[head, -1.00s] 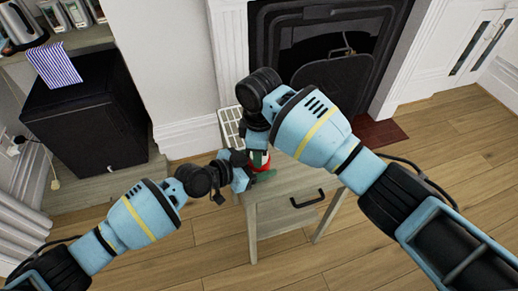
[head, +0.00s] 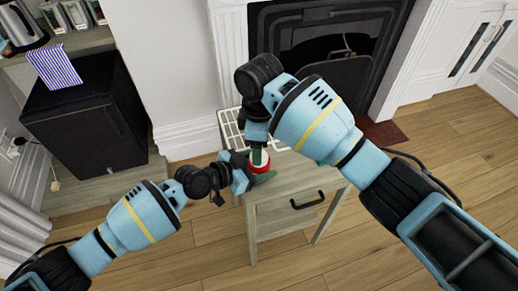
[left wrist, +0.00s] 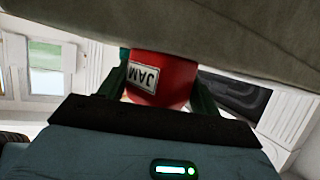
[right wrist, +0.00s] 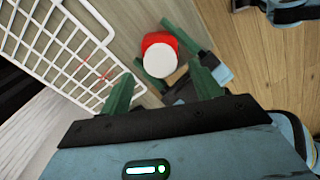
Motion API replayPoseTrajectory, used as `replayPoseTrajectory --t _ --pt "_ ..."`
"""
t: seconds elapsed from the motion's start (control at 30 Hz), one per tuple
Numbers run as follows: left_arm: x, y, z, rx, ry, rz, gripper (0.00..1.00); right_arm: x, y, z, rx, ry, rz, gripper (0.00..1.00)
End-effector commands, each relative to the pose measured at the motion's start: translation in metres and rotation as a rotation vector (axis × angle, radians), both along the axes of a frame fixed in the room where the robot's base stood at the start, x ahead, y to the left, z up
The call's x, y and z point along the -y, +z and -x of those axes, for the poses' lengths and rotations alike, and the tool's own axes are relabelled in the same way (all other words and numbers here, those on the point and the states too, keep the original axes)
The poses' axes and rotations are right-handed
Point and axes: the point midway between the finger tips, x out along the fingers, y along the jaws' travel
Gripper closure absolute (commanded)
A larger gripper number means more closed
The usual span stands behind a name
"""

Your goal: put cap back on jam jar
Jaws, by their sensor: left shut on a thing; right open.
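The red jam jar (left wrist: 172,75) shows its JAM label in the left wrist view. My left gripper (head: 258,173) is shut around it, a finger on each side, over the small table. A round white cap (right wrist: 160,61) shows on top of the red jar in the right wrist view; whether it is fully seated I cannot tell. My right gripper (right wrist: 161,74) is open and empty, with its green fingers pointing toward the jar and the cap beyond the fingertips. In the head view the right gripper partly hides the jar (head: 265,168).
A white wire rack (right wrist: 62,45) lies on the small table (head: 283,213) beside the jar. The fireplace (head: 310,40) stands behind, and a black cabinet (head: 85,115) stands at the left. The wooden floor around the table is clear.

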Motion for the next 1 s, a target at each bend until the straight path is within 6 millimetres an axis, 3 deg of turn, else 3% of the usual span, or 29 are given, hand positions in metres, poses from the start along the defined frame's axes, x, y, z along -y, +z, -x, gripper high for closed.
replayPoseTrajectory --t 0.13,0.57,1.0 --pt "0.000 -0.001 0.000 -0.001 0.000 -0.001 1.00 0.000 0.010 0.000 -0.001 0.000 0.000 0.36" --pt "0.000 -0.001 0.000 -0.001 0.000 -0.001 1.00 -0.001 0.015 0.000 0.003 0.042 -0.001 0.40" --pt "0.000 -0.001 0.000 -0.001 0.000 -0.001 1.00 -0.002 0.040 -0.001 0.010 0.664 0.005 0.40"
